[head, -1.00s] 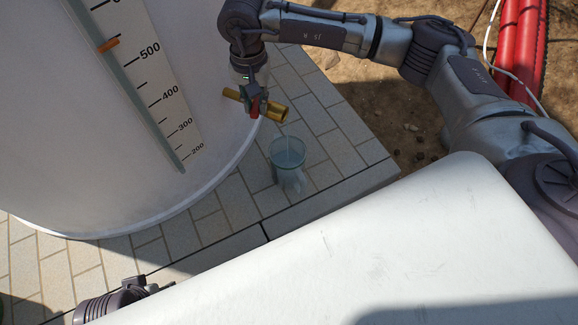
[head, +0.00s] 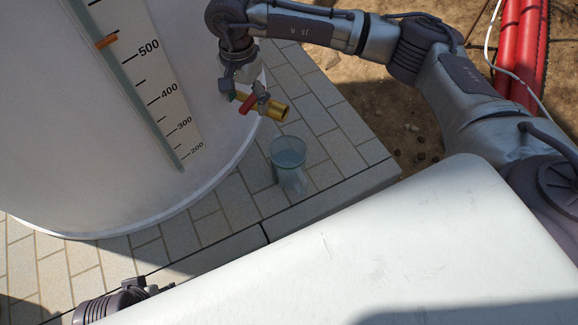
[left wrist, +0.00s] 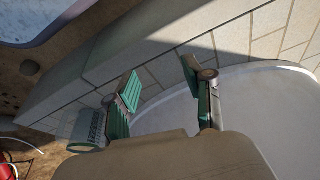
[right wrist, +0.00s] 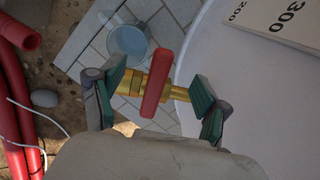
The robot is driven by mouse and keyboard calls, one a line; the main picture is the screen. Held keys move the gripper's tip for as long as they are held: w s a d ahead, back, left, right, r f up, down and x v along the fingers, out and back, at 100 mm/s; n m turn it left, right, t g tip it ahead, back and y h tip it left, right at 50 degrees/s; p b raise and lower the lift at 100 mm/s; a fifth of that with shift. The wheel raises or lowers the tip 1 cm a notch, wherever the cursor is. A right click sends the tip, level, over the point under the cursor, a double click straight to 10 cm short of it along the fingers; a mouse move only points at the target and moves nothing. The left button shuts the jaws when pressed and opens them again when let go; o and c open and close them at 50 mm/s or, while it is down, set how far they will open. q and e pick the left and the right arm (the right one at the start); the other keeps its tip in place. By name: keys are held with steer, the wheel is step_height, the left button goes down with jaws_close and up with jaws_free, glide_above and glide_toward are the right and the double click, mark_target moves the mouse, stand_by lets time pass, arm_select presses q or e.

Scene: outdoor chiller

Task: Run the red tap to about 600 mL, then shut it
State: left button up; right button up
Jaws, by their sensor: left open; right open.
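The brass tap (head: 279,110) sticks out of the white tank's side. Its red handle (head: 249,103) lies crosswise to the brass body, clearest in the right wrist view (right wrist: 157,82). No stream shows below the spout. A clear beaker (head: 288,158) stands on the paving below the spout; it also shows in the right wrist view (right wrist: 128,40). Its water level cannot be read. My right gripper (head: 245,92) is open at the tap, fingers on either side of the handle, apart from it. My left gripper (left wrist: 160,82) is open and empty over the paving edge.
The white tank (head: 60,130) carries a printed scale (head: 150,85) with an orange marker (head: 106,42) just above 500. Red pipes (head: 520,50) and a white cable lie on bare soil at the right. The paving around the beaker is clear.

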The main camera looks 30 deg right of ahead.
mark_target(247, 102)
steer(key=shift+r, duration=0.2)
step_height(247, 102, up, 6)
steer(key=p, duration=0.3)
steer(key=shift+r+p, duration=0.2)
steer(key=shift+p, duration=0.15)
arm_select(q)
step_height(247, 102, down, 8)
steer(key=shift+w+f+g, duration=0.2)
steer(key=shift+w+g, duration=0.1)
arm_select(e)
steer(key=shift+r, duration=0.1)
arm_select(q)
steer(key=shift+d, duration=0.1)
arm_select(e)
steer(key=shift+r, duration=0.1)
